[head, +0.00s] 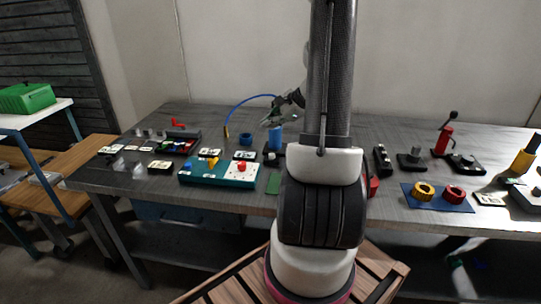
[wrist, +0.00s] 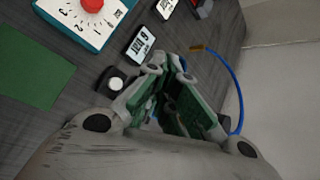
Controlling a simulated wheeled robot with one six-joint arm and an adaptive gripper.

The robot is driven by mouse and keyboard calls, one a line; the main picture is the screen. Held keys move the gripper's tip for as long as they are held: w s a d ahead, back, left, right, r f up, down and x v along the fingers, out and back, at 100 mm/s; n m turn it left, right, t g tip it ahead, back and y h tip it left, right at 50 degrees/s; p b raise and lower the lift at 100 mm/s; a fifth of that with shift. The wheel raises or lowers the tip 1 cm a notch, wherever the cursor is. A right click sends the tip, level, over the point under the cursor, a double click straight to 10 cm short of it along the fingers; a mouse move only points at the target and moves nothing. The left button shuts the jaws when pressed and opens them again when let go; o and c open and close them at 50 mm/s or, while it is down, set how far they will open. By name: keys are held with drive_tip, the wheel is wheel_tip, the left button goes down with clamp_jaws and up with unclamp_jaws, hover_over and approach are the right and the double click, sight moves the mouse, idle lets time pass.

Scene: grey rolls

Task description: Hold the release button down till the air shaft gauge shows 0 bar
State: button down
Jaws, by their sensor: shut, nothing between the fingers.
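A white round button (wrist: 115,84) on a small black block, which looks like the release button, shows in the wrist view; it also shows in the head view (head: 270,157). A white display card (wrist: 140,43) with dark characters lies beside it; it is tilted in the picture and I cannot read it surely. I cannot tell whether it is the gauge. My gripper (wrist: 170,66) is shut and empty, to the right of the button in the wrist view and apart from it in the picture. In the head view my gripper (head: 275,116) hangs above a blue cylinder (head: 275,138).
A blue hose (wrist: 228,80) with a brass end curves beside my gripper. A teal panel (head: 205,178) with a red knob (head: 241,167) and a green mat (wrist: 35,65) lie near the button. Blue mat (head: 435,204) with yellow and red rings lies right.

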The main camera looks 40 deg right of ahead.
sight(271, 156)
drive_tip(key=shift+f, duration=0.1)
drive_tip(key=shift+f, duration=4.35)
drive_tip(key=shift+f, duration=0.4)
drive_tip(key=shift+f, duration=0.5)
idle(0.8)
idle(0.5)
drive_tip(key=shift+r, duration=0.95)
drive_tip(key=shift+r, duration=0.1)
drive_tip(key=shift+r, duration=2.4)
